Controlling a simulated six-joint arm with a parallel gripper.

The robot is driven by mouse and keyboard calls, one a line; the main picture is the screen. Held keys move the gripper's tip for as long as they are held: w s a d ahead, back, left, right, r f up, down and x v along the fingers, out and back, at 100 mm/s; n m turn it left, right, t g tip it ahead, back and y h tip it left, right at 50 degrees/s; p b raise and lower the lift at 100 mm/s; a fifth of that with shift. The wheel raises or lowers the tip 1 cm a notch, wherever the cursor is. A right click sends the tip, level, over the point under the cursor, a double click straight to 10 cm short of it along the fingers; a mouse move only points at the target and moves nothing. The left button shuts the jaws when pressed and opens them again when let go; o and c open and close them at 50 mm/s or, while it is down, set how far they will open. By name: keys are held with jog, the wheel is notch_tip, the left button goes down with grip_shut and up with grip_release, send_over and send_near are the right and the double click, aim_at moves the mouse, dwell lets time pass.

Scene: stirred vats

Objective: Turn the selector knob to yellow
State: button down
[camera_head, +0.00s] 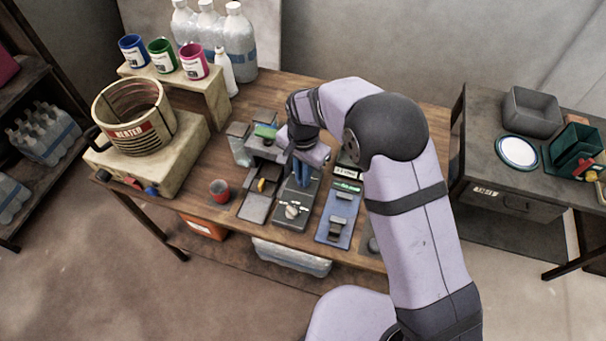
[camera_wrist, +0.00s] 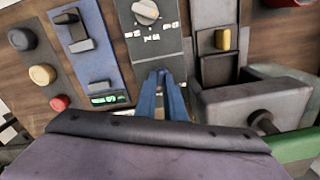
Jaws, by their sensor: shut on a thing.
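The selector knob (camera_head: 291,211) is pale and round, on a dark grey panel (camera_head: 285,222) at the table's front. In the wrist view the knob (camera_wrist: 146,12) is at the top edge, with white marks on the panel below it; no yellow mark can be made out. My gripper (camera_head: 303,176) points down over the panel's rear part, behind the knob and apart from it. Its blue fingers (camera_wrist: 162,76) are close together in the wrist view. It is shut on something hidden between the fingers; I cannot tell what.
A device with a yellow part (camera_head: 261,185) stands left of the panel, and a blue-plated device (camera_head: 338,215) stands right. A red cup (camera_head: 219,190) and a heated vat (camera_head: 130,122) are further left. Yellow (camera_wrist: 42,74) and red (camera_wrist: 59,102) buttons show in the wrist view.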

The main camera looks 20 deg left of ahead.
jog(key=m, duration=0.6)
jog(key=shift+w+r+m+b, duration=0.1)
jog(key=shift+m+b, duration=0.2)
jog(key=shift+b, duration=0.05)
dwell(0.4)
jog(key=c, duration=1.8)
grip_release()
jog(key=shift+c, duration=0.2)
jog(key=shift+r+b, duration=1.1)
jog(key=shift+r, duration=2.55)
